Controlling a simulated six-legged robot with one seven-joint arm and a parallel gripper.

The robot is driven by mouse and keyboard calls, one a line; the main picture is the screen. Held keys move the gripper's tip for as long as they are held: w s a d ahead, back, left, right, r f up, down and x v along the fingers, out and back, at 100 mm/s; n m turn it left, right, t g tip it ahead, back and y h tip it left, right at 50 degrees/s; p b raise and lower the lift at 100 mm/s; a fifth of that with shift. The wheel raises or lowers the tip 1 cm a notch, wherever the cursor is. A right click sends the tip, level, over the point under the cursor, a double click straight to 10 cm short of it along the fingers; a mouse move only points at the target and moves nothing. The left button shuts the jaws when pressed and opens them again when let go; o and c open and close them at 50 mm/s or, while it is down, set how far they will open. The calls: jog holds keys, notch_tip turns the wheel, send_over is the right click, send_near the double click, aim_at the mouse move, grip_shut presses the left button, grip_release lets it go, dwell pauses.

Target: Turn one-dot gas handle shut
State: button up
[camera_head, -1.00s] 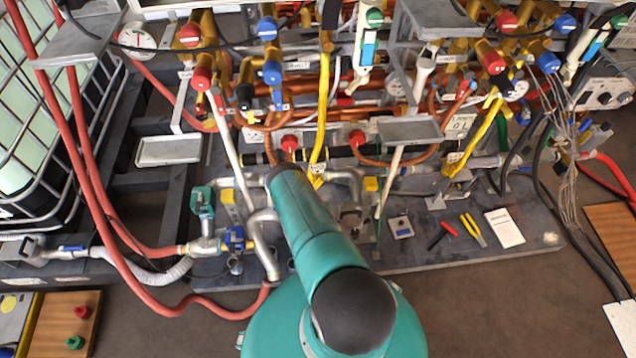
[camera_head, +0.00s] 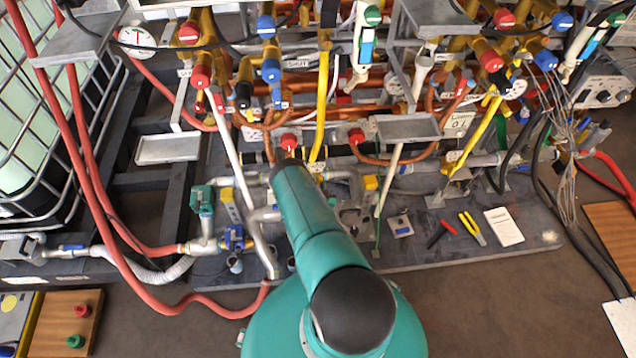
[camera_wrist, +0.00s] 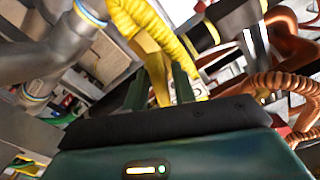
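A yellow gas pipe (camera_head: 323,95) runs down the middle of the rig in the head view, with a yellow fitting and small pale tag (camera_head: 316,167) at its lower end. In the wrist view, the ribbed yellow pipe (camera_wrist: 150,22) crosses the top, and a flat yellow handle (camera_wrist: 152,62) hangs below it. The two dark green fingers of my gripper (camera_wrist: 159,92) stand apart, with the handle's lower part between them. I cannot tell whether they touch it. In the head view my arm hides the gripper. The dots on the tag are too small to read.
A second yellow gas pipe (camera_head: 487,128) stands to the right. Grey metal pipes (camera_wrist: 62,50) and copper hoses (camera_wrist: 285,85) flank my gripper closely. Pliers (camera_head: 472,228), a red-handled tool (camera_head: 440,233) and a white card (camera_head: 503,227) lie on the base plate.

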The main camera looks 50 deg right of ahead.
grip_shut()
jog(key=shift+m, duration=0.5)
jog(key=m, duration=1.1)
jog(key=shift+m, duration=0.4)
jog(key=shift+o, duration=1.4)
grip_release()
